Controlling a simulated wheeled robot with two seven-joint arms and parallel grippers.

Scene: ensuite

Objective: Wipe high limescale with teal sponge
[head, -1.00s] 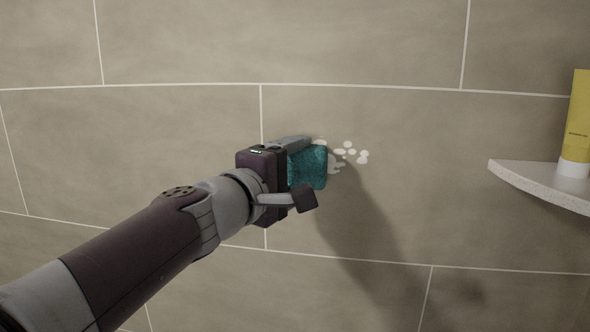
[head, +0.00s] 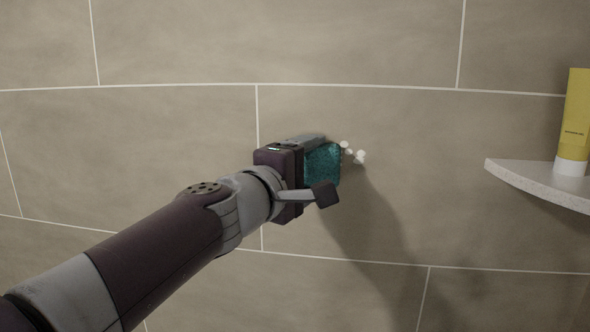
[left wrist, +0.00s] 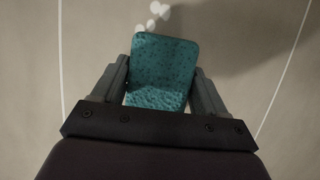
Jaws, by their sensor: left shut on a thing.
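The teal sponge (head: 322,165) is held between the fingers of my left gripper (head: 318,168), up at the tiled wall. It looks to be at or against the tile; exact contact is hard to tell. In the left wrist view the sponge (left wrist: 163,72) sits between both fingers of the gripper (left wrist: 162,85). White limescale spots (head: 359,157) show on the tile just right of the sponge. They also show beyond the sponge's far edge in the left wrist view (left wrist: 153,17). Any spots behind the sponge are hidden. My right gripper is not in view.
A pale corner shelf (head: 540,184) juts from the wall at the right, with a yellow tube (head: 575,120) standing on it. The tiled wall (head: 180,130) is otherwise bare, with light grout lines. Free wall lies between the sponge and the shelf.

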